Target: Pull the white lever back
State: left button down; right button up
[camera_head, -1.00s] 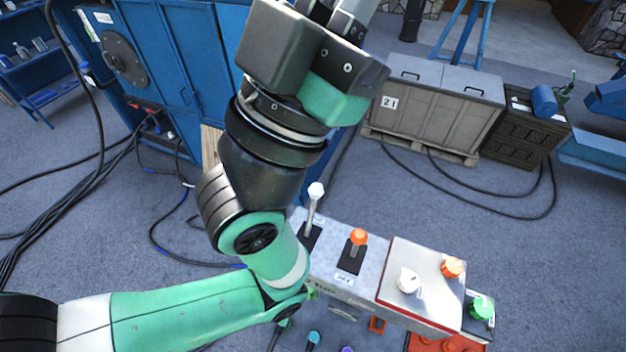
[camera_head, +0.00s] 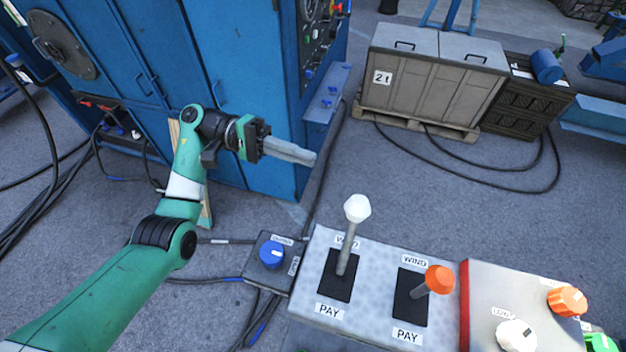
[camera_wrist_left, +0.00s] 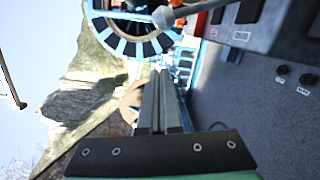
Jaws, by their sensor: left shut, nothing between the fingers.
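The white lever (camera_head: 357,210) has a pale shaft and a white knob. It stands in a black slot on the grey control panel, between a WIND label at the far end and a PAY label at the near end. It leans slightly right in the head view. My left gripper (camera_head: 312,158) is shut and empty, up and left of the knob and apart from it. In the left wrist view, the white knob (camera_wrist_left: 163,17) shows beyond the shut fingertips (camera_wrist_left: 160,72). My right gripper is in neither current view.
An orange-knobbed lever (camera_head: 438,279) stands just right of the white one. A blue dial box (camera_head: 271,255) is on the left. A red-edged box (camera_head: 490,285) with knobs is on the right. A blue cabinet (camera_head: 240,90) stands behind my left arm.

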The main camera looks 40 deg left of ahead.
pick_arm(q)
jog(key=d+t+p, duration=0.1)
jog(key=d+p, duration=0.6)
jog(key=d, duration=0.2)
jog(key=shift+s+d+f+n, duration=0.2)
jog(key=shift+s+f+n, duration=0.05)
jog(key=shift+s+n, duration=0.05)
pick_arm(e)
jog(key=shift+h, duration=0.3)
jog(key=r, duration=0.5)
jog(key=shift+s+d+r, duration=0.15)
jog(key=shift+d+r, duration=0.05)
jog(key=shift+d, duration=0.1)
jog(key=shift+f, duration=0.1)
